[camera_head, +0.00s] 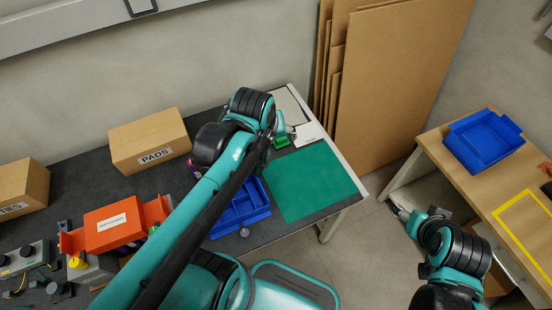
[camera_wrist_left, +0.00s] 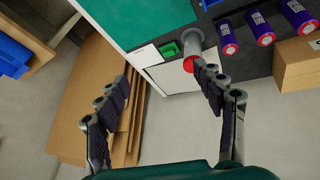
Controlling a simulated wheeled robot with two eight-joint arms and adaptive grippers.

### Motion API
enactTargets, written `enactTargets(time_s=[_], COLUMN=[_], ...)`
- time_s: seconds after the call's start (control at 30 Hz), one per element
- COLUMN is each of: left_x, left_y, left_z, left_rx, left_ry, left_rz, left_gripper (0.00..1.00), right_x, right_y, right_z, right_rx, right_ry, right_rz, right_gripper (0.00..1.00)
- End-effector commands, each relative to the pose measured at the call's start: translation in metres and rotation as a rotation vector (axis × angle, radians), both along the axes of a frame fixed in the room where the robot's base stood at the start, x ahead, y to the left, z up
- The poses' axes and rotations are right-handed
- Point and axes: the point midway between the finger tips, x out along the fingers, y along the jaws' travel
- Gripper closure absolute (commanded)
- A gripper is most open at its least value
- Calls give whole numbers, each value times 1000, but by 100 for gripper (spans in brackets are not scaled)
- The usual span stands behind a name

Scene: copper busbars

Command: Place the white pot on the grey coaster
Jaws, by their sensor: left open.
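I cannot make out a white pot or a grey coaster for certain. In the left wrist view, a pale grey cylinder with a red end (camera_wrist_left: 192,46) stands beside a small green box (camera_wrist_left: 169,50), near the right finger. The green box also shows in the head view (camera_head: 282,141). My left gripper (camera_wrist_left: 160,85) is open with nothing between its fingers; in the head view it is mostly hidden behind its wrist at the table's far right corner. My right gripper (camera_head: 399,211) hangs over the floor between the tables; its jaw opening is too small to tell.
A green mat (camera_head: 312,182) lies on the dark table, with a blue tray (camera_head: 236,216) beside it. A PADS box (camera_head: 150,140) and an orange bin (camera_head: 112,226) stand left. Cardboard sheets (camera_head: 400,80) lean behind. Another blue tray (camera_head: 484,142) sits on the right table.

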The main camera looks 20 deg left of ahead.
Motion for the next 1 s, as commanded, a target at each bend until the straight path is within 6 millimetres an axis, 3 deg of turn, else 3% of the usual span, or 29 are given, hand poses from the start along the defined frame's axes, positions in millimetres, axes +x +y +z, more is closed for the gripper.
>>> enactTargets(time_s=[0.1,0.3,0.67,0.83,1.0], left_x=[-30,-52,-56,-56,-56], left_y=[-17,-29,-31,-31,-31], left_z=[-3,-9,-11,-27,-26], left_rx=[108,234,262,262,261], left_ry=[-72,-147,-161,-161,-160], left_rz=[-234,-467,-512,-510,-510], left_gripper=[32,32,32,32,32], right_x=[0,0,0,0,0], right_y=[0,0,0,0,0], right_z=[0,0,0,-16,-15], right_rx=[0,0,0,0,0], right_ry=[0,0,0,0,0], right_rz=[0,0,0,0,0], right_gripper=[40,40,40,40,40])
